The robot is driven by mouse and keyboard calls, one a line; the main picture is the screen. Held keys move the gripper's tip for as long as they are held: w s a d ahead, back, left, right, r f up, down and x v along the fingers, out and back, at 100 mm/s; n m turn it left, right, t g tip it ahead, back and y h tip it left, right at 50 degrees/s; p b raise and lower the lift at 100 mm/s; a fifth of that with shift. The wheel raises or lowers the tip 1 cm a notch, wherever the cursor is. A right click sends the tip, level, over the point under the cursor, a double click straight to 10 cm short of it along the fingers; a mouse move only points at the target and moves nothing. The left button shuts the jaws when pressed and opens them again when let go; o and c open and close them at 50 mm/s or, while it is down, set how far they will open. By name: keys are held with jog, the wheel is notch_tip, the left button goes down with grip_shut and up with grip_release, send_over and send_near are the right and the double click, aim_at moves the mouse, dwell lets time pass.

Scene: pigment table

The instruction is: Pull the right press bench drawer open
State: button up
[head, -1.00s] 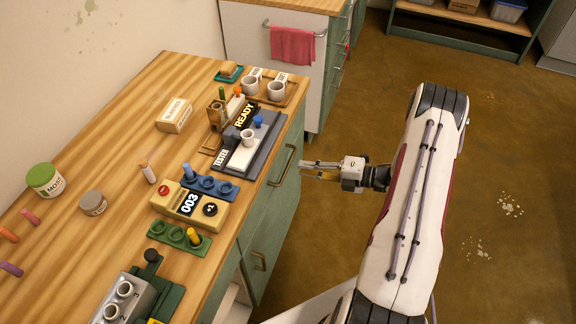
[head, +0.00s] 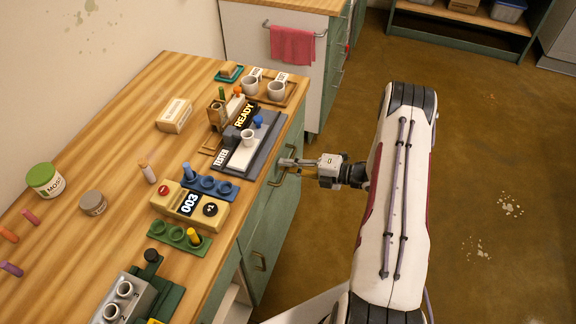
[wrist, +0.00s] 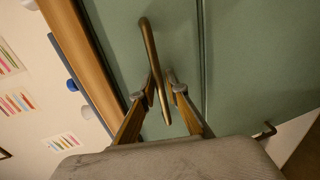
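The right press bench drawer (head: 270,200) has a green front that looks flush with the wooden bench. Its brass bar handle (head: 275,180) also shows in the wrist view (wrist: 151,52), running slantwise across the front. My gripper (head: 284,164) is at the handle's upper part in the head view. In the wrist view my gripper (wrist: 161,86) has one finger on each side of the bar. The fingers are apart; the left tip lies close against the bar, and a small gap shows at the right tip. Whether either finger touches the bar is unclear.
The bench top (head: 120,130) carries a tester (head: 248,140), a counter box (head: 190,205) and several pigment pieces. A cabinet with a red towel (head: 292,45) stands beyond. The floor (head: 490,150) at right is clear.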

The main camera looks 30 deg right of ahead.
grip_shut()
jog(key=shift+s+d, duration=0.1)
jog(key=f+v, duration=0.3)
jog(key=v, duration=1.1)
jog(key=d+f+v, duration=0.1)
jog(key=f+v, duration=0.2)
jog(key=v, duration=1.1)
jog(key=shift+s, duration=0.5)
jog(key=shift+d, duration=0.1)
grip_release()
